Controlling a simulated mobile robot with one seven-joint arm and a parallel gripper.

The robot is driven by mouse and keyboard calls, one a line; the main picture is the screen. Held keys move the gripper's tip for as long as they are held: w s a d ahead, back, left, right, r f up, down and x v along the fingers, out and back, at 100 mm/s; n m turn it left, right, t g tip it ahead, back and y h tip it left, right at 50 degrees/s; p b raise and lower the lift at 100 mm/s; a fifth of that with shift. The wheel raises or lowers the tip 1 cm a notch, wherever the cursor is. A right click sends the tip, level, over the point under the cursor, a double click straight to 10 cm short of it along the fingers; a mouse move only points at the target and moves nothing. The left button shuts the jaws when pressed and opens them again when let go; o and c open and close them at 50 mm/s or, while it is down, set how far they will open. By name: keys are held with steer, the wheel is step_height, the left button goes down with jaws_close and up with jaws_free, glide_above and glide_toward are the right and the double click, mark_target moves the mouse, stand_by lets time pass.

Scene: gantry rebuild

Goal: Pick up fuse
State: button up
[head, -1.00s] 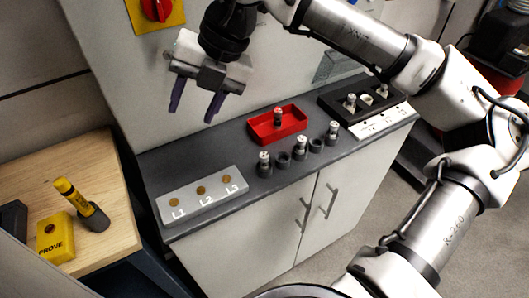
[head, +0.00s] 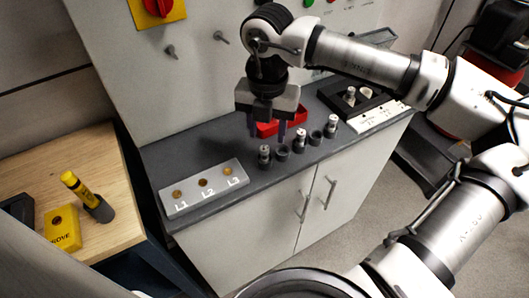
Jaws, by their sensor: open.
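Several small silver-and-dark fuses stand upright in a row of dark round holders on the grey cabinet top: a left fuse (head: 264,153), a middle fuse (head: 300,139) and a right fuse (head: 332,126). An empty holder (head: 282,152) stands between the left and middle ones, another (head: 315,138) between the middle and right ones. Another fuse (head: 350,94) stands in the black block at the back right. My gripper (head: 267,130) points down, open and seemingly empty, above or just behind the left part of the row. It partly hides the red tray (head: 297,127); the fuse inside is not visible.
A grey block marked L1, L2, L3 (head: 203,190) lies on the left of the cabinet top (head: 225,150). A wooden table (head: 105,160) at left holds a yellow PROVE box (head: 63,229) and a yellow pen-like tester (head: 77,186). A red switch (head: 155,5) is on the panel.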

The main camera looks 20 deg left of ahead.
mark_target(265, 147)
steer(key=f, duration=0.1)
steer(key=f+p, duration=0.1)
steer(key=f, duration=0.1)
steer(key=f+p, duration=0.1)
steer(key=f, duration=0.1)
steer(key=shift+a, duration=0.25)
steer(key=shift+r, duration=0.1)
jaws_close()
